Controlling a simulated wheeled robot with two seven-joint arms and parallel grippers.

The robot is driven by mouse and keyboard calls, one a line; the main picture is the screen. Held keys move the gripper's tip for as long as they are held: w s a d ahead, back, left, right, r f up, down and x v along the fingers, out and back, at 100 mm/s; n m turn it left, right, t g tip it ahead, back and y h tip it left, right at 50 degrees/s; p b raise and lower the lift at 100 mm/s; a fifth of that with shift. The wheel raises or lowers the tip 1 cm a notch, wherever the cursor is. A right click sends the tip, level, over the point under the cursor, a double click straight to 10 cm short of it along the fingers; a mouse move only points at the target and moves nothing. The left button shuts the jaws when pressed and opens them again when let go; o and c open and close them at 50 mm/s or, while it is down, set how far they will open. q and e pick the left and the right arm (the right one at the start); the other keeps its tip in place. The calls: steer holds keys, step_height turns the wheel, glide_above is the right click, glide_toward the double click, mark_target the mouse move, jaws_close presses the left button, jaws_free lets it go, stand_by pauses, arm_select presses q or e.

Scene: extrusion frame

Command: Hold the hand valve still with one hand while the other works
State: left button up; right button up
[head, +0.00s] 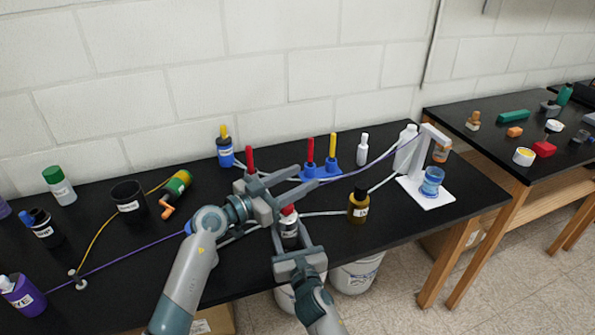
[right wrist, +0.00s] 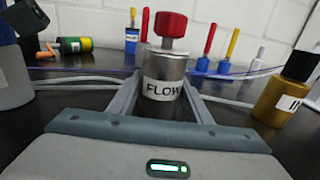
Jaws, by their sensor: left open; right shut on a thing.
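The hand valve (head: 289,231) is an upright grey metal cylinder with a FLOW label and a red knob on top. It stands near the front of the black bench, and it also shows in the right wrist view (right wrist: 163,78). My right gripper (head: 291,236) is shut on its body, one finger on each side. The red knob (right wrist: 171,25) is clear above those fingers. My left gripper (head: 303,187) is open and empty. In the head view it lies just above and behind the knob, fingers pointing right; whether it touches the knob I cannot tell.
A brown bottle (head: 359,207) stands right of the valve. Blue holders with red and yellow handles (head: 321,170) are behind. A white stand (head: 430,190) with a blue jar is at the right. Thin tubes cross the bench. A black cup (head: 129,197) is left.

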arm_select(q)
steer(key=shift+r, duration=1.4)
step_height(320, 180, up, 5)
steer(key=m+t+h, duration=0.2)
steer(key=m+h, duration=0.1)
steer(key=m, duration=1.3)
glide_above(284, 209)
steer(key=s+d, duration=0.2)
steer(key=d, duration=0.1)
steer(key=s+a+f+m+t+y, duration=0.1)
steer(key=a+f+m+y, duration=0.1)
steer(key=f+m, duration=0.2)
steer(key=s+a+f+m+t+y, duration=0.1)
steer(key=a+f+m+y, duration=0.1)
steer(key=f+m, duration=0.3)
steer(key=s+a+f+m+y, duration=0.1)
steer(key=a+f+m+y, duration=0.1)
steer(key=f+m, duration=0.3)
steer(key=shift+a+m+t+y, duration=0.15)
steer(key=shift+m+t+y, duration=0.25)
steer(key=shift+y, duration=0.4)
steer(key=shift+s+a+f+m, duration=0.1)
steer(key=shift+a+f+m, duration=0.1)
steer(key=shift+f+m, duration=0.3)
